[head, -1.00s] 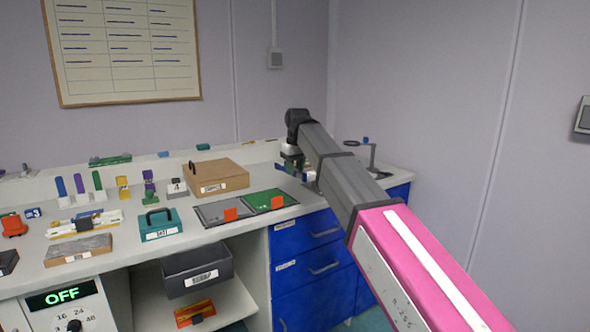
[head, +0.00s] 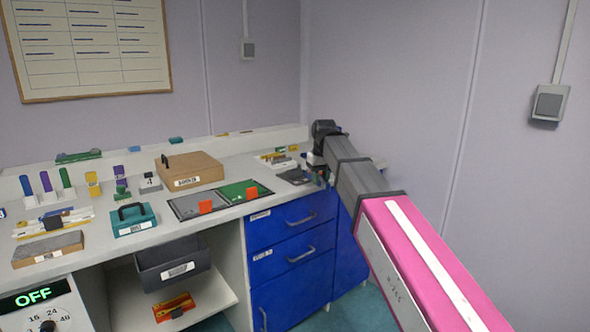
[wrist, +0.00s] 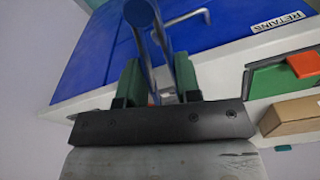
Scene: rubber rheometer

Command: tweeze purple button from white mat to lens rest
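My gripper (wrist: 160,84) shows in the wrist view with two green fingers. Between them are slim blue-grey prongs that look like tweezers (wrist: 143,40), pointing away from the wrist. In the head view my gripper (head: 318,170) is at the right end of the bench, mostly hidden by my arm. I cannot make out the purple button, the white mat or the lens rest in either view; my arm covers part of that bench end.
Left of my gripper are a light tray with small items (head: 277,159), a green panel (head: 240,188) and a grey panel (head: 192,207) with orange tags, and a wooden box (head: 190,175). Blue drawers (head: 292,240) are below. A wall stands close on the right.

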